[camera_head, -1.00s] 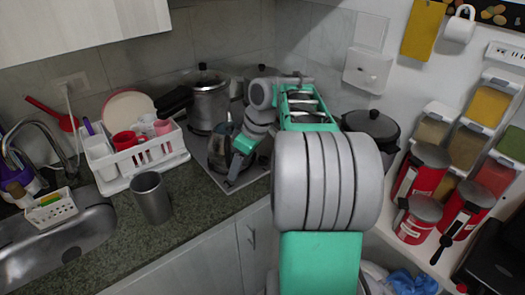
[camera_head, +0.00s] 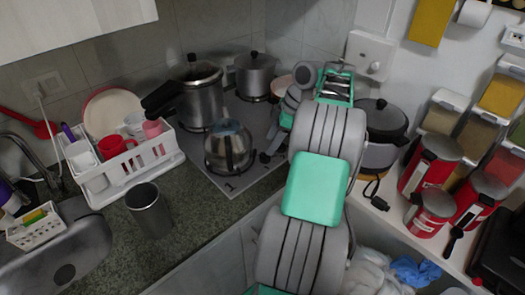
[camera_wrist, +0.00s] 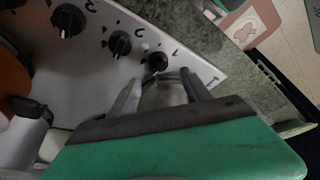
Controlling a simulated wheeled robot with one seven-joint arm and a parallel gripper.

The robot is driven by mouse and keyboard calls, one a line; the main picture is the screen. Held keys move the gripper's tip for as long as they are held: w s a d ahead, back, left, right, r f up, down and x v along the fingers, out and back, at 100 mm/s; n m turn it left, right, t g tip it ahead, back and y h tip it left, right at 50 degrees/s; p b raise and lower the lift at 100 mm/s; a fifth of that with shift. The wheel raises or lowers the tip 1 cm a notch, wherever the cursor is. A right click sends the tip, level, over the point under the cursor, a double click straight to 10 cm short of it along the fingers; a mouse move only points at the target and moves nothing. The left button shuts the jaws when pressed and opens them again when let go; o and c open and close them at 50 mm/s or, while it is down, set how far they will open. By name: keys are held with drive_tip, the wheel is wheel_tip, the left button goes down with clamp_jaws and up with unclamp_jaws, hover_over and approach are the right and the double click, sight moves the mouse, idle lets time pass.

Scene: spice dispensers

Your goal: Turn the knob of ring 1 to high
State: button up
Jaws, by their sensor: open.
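The knob of ring 1 (camera_wrist: 158,62) is small and black and sits beside a printed "1" on the white hob panel in the wrist view. The ring 2 knob (camera_wrist: 120,44) and ring 3 knob (camera_wrist: 68,20) stand in a row to its left. My gripper (camera_wrist: 160,80) is open, its two grey fingers apart just below the ring 1 knob. I cannot tell whether they touch it. In the head view my gripper (camera_head: 268,156) is low over the right part of the hob (camera_head: 234,187), partly hidden by my arm.
A glass kettle (camera_head: 228,150) stands on the hob left of my gripper, with pots (camera_head: 197,98) behind. A dark pot (camera_head: 379,119) is right of my arm. A dish rack (camera_head: 130,165) and a cup (camera_head: 149,209) are on the counter to the left.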

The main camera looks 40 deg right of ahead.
sight(265, 157)
drive_tip(key=x, duration=0.3)
drive_tip(key=b+x, duration=0.1)
drive_tip(key=x, duration=0.1)
drive_tip(key=shift+s+d+f, duration=0.15)
drive_tip(key=shift+d+f, duration=0.1)
drive_tip(key=shift+f, duration=0.25)
drive_tip(key=shift+c, duration=0.6)
clamp_jaws()
